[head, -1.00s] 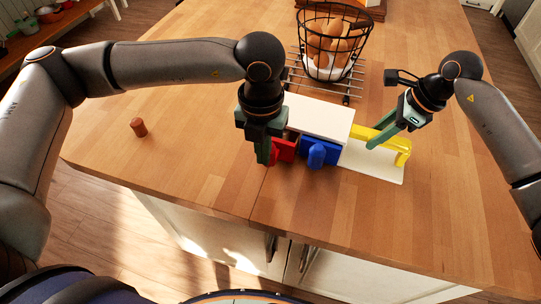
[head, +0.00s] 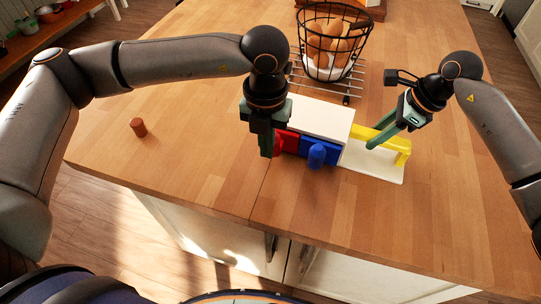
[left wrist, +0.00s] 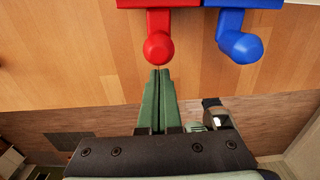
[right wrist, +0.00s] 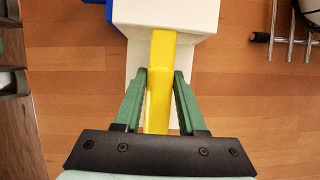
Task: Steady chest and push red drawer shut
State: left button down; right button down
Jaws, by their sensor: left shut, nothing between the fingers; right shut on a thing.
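The small chest has a white top (head: 318,115) and stands on the island, its fronts facing me. Its red drawer (head: 290,142) is partly hidden behind my left gripper in the head view. In the left wrist view the red drawer front looks about level with the blue one, and its red knob (left wrist: 158,48) points toward my fingers. The blue drawer (head: 322,150) has a blue knob (left wrist: 240,46). My left gripper (head: 267,153) is shut and empty, its tips at or just short of the red knob. My right gripper (right wrist: 161,75) is shut on the chest's yellow handle (right wrist: 163,55).
A white base plate (head: 385,173) extends right of the chest under the handle. A wire basket (head: 310,45) with brown, egg-like items stands on a metal rack behind. A small brown cylinder (head: 138,127) stands at left. The wooden top in front of the chest is clear.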

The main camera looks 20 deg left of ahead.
pick_arm(q)
notch_tip(320, 180, up, 7)
jog(key=shift+s, duration=0.15)
pick_arm(e)
jog(key=shift+s+f, duration=0.15)
jog(key=shift+f, duration=0.15)
dwell(0.4)
jog(key=c, duration=0.8)
grip_release()
jog(key=o, duration=0.4)
jog(key=shift+r, duration=0.15)
jog(key=shift+r, duration=0.15)
jog(key=shift+d+r, duration=0.15)
jog(key=shift+r, duration=0.25)
jog(key=v, duration=1.1)
jog(key=shift+r, duration=0.3)
jog(key=shift+d, duration=0.1)
